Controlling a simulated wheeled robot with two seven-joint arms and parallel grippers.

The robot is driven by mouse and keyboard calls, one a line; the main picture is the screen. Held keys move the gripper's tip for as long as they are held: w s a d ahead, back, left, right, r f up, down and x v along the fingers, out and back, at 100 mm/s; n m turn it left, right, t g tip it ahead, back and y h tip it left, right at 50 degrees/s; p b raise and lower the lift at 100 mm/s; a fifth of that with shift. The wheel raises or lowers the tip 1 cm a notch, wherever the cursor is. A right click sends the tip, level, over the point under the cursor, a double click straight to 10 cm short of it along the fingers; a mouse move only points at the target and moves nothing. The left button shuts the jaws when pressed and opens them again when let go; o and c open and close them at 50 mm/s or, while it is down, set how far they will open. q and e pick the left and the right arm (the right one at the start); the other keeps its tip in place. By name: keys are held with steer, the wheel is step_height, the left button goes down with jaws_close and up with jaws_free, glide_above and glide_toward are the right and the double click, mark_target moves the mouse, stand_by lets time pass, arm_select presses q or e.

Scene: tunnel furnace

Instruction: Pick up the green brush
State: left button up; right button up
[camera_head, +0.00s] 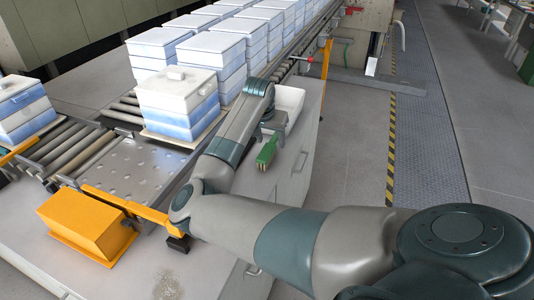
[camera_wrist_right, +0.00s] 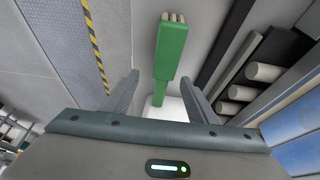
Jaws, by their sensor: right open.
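The green brush (camera_head: 267,152) lies on the light grey cabinet top beside the conveyor, with its pale bristles toward the near side. My right gripper (camera_head: 272,128) is above the far, handle end of the brush. In the right wrist view, the green brush (camera_wrist_right: 172,50) shows its wide head at the top, and its narrower handle runs down between the two spread fingers of the right gripper (camera_wrist_right: 159,78). I see a gap on both sides of the handle; the fingers are open and hold nothing. The left gripper is not in view.
A white bin (camera_head: 291,100) stands just behind the brush. Conveyor rollers (camera_head: 65,148) and stacked blue-and-white boxes (camera_head: 180,98) are to the left. An orange box (camera_head: 85,222) is at the front left. The floor to the right of the cabinet is clear.

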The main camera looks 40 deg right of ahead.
mark_target(271, 144)
steer(key=shift+w+d+f+p, duration=0.2)
steer(key=shift+f+p, duration=0.2)
steer(key=shift+p, duration=0.05)
steer(key=shift+w+p+x, duration=0.1)
steer(key=shift+p+x, duration=0.25)
steer(key=shift+x, duration=0.7)
steer(key=shift+w+p+x, duration=0.15)
steer(key=shift+p+x, duration=0.2)
steer(key=shift+x, duration=0.7)
steer(key=shift+r, duration=0.1)
steer(key=c, duration=1.2)
